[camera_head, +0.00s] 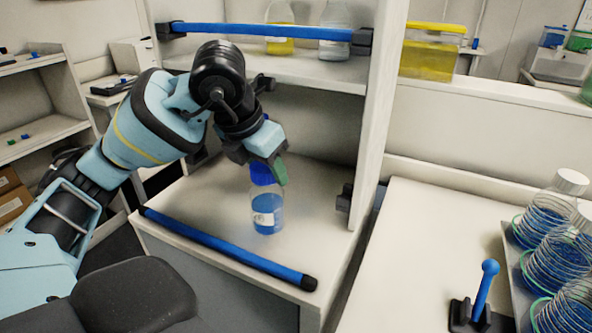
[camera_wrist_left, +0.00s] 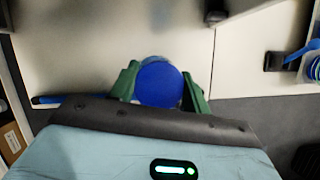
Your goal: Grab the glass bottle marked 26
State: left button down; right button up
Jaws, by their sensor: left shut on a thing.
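A glass bottle (camera_head: 267,213) with blue liquid, a white label and a blue cap stands upright on the lower shelf, near its front. The number on the label is too small to read. My left gripper (camera_head: 268,172) comes down from above and is shut on the bottle's blue cap. In the left wrist view the round blue cap (camera_wrist_left: 160,84) sits between the two green fingertips. My right gripper does not show in either view.
A blue rail (camera_head: 225,248) runs along the front of the lower shelf, and another (camera_head: 262,32) crosses the upper shelf. Bottles (camera_head: 335,38) stand above. To the right, a white table (camera_head: 425,240) holds a blue-knobbed lever (camera_head: 485,285) and coil-wrapped bottles (camera_head: 555,240).

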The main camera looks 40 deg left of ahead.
pick_arm(q)
jog(key=s+a+b, duration=0.3)
jog(key=s+a, duration=0.2)
jog(key=a, duration=0.1)
jog(key=shift+r, duration=0.35)
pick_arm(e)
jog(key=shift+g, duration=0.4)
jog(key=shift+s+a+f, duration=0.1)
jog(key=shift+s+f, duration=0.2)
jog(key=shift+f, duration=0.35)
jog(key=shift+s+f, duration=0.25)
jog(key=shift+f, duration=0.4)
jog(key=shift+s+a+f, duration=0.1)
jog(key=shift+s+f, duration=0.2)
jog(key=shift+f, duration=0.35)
pick_arm(q)
jog(key=shift+s, duration=0.15)
